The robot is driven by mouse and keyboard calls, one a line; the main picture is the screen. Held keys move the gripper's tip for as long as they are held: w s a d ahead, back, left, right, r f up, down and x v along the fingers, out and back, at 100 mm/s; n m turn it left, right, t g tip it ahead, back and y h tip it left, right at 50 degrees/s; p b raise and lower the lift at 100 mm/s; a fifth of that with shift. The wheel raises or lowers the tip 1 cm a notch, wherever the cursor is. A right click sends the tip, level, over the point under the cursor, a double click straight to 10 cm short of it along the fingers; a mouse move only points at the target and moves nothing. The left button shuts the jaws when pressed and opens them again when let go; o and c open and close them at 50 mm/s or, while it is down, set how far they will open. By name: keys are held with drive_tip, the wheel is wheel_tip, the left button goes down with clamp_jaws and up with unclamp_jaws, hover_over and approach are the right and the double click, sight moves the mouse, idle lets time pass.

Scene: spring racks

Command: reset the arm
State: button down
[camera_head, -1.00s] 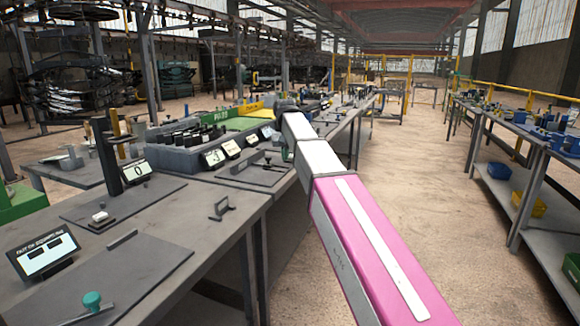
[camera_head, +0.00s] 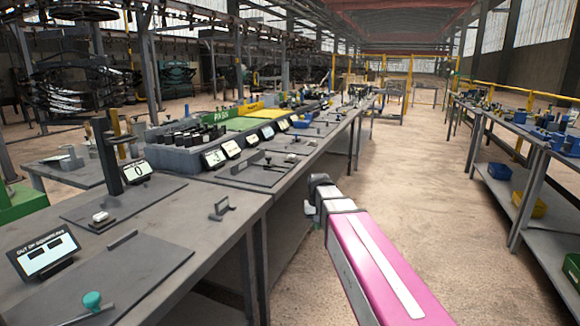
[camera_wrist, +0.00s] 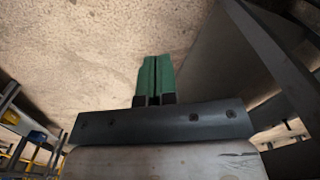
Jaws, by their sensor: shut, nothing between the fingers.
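My pink and white arm (camera_head: 375,265) reaches forward from the lower right in the head view, over the aisle beside the bench edge. In the wrist view my gripper (camera_wrist: 155,62) shows two green fingers side by side, shut with nothing between them. They hang over bare floor. In the head view the wrist end of the arm is folded back, and a small bit of green shows at its left side; the fingertips are not clear there.
A long grey workbench (camera_head: 215,245) with gauges, displays and a bin tray (camera_head: 180,150) runs along the left. Its edge is close to my arm. A second table (camera_head: 535,140) stands at the right, with blue and yellow bins (camera_head: 530,204) on its lower shelf. The aisle floor (camera_head: 425,180) between them is clear.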

drive_tip(key=s+d+f, duration=0.4)
drive_tip(key=s+f, duration=0.3)
drive_tip(key=s, duration=0.1)
drive_tip(key=s+d+f, duration=0.4)
drive_tip(key=s+f, duration=0.3)
drive_tip(key=f, duration=0.1)
drive_tip(key=shift+s+d+f+m, duration=0.2)
drive_tip(key=shift+s+d+m, duration=0.15)
drive_tip(key=shift+d+m, duration=0.05)
